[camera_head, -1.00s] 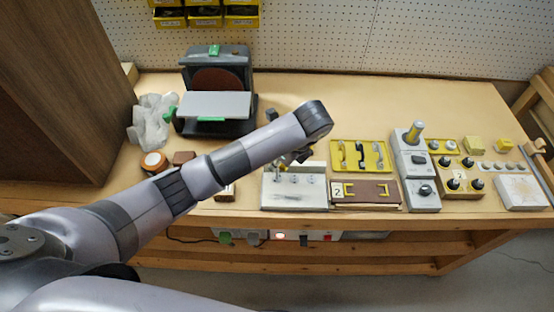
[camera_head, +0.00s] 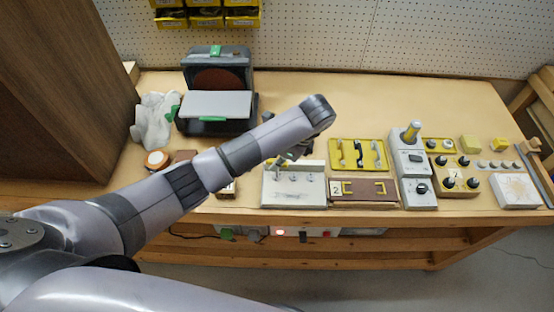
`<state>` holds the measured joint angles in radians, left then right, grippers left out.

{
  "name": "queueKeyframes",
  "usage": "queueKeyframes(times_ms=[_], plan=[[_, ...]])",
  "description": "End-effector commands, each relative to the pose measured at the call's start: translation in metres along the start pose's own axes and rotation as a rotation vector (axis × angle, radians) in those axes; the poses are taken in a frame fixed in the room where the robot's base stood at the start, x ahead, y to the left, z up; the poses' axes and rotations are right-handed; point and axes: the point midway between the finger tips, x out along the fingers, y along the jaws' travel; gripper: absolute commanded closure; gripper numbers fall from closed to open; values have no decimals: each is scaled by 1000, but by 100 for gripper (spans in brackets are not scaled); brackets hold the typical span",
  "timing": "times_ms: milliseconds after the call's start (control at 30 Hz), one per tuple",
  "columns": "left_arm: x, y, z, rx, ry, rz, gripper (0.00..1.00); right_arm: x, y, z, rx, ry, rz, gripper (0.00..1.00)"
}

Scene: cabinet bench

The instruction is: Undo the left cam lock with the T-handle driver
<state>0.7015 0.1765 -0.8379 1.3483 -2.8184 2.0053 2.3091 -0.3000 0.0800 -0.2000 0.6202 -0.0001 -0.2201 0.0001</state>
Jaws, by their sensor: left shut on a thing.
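A white panel (camera_head: 294,199) on the bench's front part holds the small round cam locks. The left cam lock (camera_head: 279,178) sits at the left of their row, close below my left gripper. My left gripper (camera_head: 288,158) is at the panel's back edge, partly covered by my own forearm. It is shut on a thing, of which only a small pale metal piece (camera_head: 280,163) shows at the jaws. This looks like the T-handle driver, but its shape and tip are too small to tell. Whether it touches the lock cannot be told. My right gripper is out of view.
Right of the panel are a brown board with a yellow handle (camera_head: 364,191), a yellow plate with handles (camera_head: 359,153) and a grey control box (camera_head: 414,166). A sander (camera_head: 216,106) stands behind left.

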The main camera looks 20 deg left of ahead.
Motion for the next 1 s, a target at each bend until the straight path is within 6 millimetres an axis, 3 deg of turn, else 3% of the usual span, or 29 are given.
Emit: queueKeyframes(times_ms=[1000], plan=[[-10,0,5,1,-1,0,100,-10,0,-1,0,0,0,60]])
